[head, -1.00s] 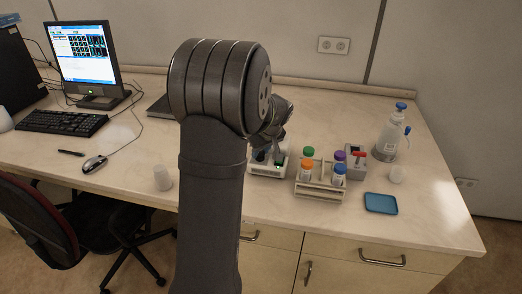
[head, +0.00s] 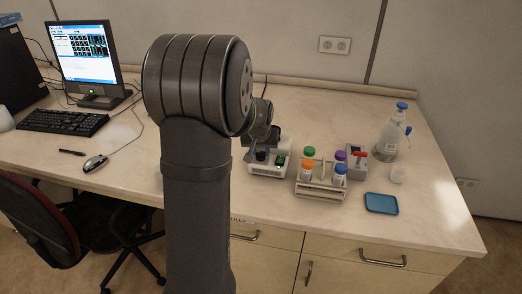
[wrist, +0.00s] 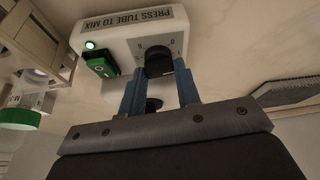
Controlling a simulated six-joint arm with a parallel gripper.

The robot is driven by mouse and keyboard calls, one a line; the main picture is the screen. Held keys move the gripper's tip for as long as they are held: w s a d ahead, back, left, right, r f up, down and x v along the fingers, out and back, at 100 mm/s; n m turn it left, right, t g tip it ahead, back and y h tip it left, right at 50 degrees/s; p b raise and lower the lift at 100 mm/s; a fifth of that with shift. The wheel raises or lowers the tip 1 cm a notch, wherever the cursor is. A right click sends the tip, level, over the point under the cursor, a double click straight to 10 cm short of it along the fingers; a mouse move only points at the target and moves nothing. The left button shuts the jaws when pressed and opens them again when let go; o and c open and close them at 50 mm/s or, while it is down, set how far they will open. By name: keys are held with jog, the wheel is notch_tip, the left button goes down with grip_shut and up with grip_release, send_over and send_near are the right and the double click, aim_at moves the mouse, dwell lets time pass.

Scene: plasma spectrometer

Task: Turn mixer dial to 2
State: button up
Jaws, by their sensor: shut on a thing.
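The mixer (head: 268,172) is a small white device on the bench, left of the tube rack in the head view. In the wrist view the mixer (wrist: 115,40) reads "PRESS TUBE TO MIX". Its black dial (wrist: 158,58) sits on a face with small scale marks; I cannot tell which number it points to. My gripper (wrist: 159,70) has its two blue fingers on either side of the dial, shut on it. In the head view my arm partly hides the gripper.
A tube rack (head: 320,188) with several capped tubes stands right of the mixer. A monitor (head: 88,52) and keyboard (head: 62,121) are left.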

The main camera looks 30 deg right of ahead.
jog(key=m, duration=0.2)
jog(key=m+g+h, duration=0.1)
jog(key=m, duration=0.2)
jog(key=shift+w+a+m+g, duration=0.15)
jog(key=shift+m+g, duration=0.15)
jog(key=m+g, duration=0.1)
jog(key=m, duration=0.3)
jog(key=shift+w+m+g+h, duration=0.1)
jog(key=shift+m+g+h, duration=0.3)
jog(key=o, duration=0.7)
jog(key=shift+r, duration=0.15)
jog(key=v, duration=1.7)
jog(key=shift+w+r, duration=0.1)
jog(key=shift+w, duration=0.05)
